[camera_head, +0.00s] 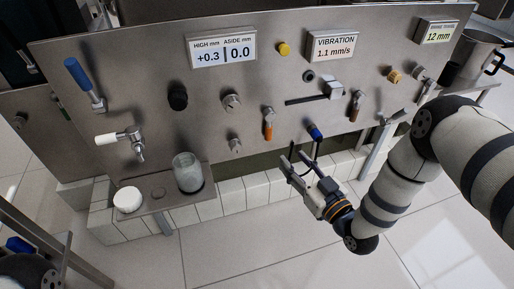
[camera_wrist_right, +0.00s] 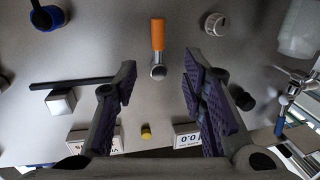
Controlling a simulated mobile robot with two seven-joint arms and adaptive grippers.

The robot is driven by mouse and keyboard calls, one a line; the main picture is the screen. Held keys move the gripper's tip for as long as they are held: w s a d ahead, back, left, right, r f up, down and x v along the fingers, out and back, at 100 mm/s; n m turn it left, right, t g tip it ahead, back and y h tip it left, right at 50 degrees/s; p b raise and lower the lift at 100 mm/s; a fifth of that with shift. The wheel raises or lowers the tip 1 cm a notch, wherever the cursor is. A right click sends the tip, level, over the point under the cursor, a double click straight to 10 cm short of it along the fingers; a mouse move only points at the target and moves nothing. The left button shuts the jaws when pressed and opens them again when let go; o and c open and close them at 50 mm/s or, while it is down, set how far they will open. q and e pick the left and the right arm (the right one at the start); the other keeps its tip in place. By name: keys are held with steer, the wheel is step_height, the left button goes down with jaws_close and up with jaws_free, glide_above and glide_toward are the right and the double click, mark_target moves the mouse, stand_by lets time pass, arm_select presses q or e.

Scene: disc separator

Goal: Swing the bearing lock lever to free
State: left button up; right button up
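No label marks the bearing lock lever, so I cannot tell which lever it is. An orange-handled lever (camera_head: 268,122) is on the steel panel (camera_head: 130,70); its orange grip (camera_wrist_right: 157,35) also shows in the right wrist view. My right gripper (camera_head: 301,160) is open and empty in front of the panel. In the wrist view its fingers (camera_wrist_right: 160,82) are wide apart, with the first orange-handled lever ahead, between them. My left gripper is not in view.
A slot with a grey block (camera_head: 332,89) is right of the first orange lever. Knobs and a yellow button (camera_head: 284,48) are around it. A glass jar (camera_head: 187,172) and a white lid (camera_head: 128,199) stand on a ledge at lower left. Open floor is in front.

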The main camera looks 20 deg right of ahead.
mark_target(271, 132)
steer(key=b+x, duration=0.3)
steer(key=x, duration=0.8)
steer(key=shift+w+b, duration=0.25)
steer(key=shift+b, duration=0.05)
steer(key=shift+w+r, duration=0.2)
steer(key=shift+w, duration=0.1)
steer(key=shift+c, duration=0.3)
jaws_close()
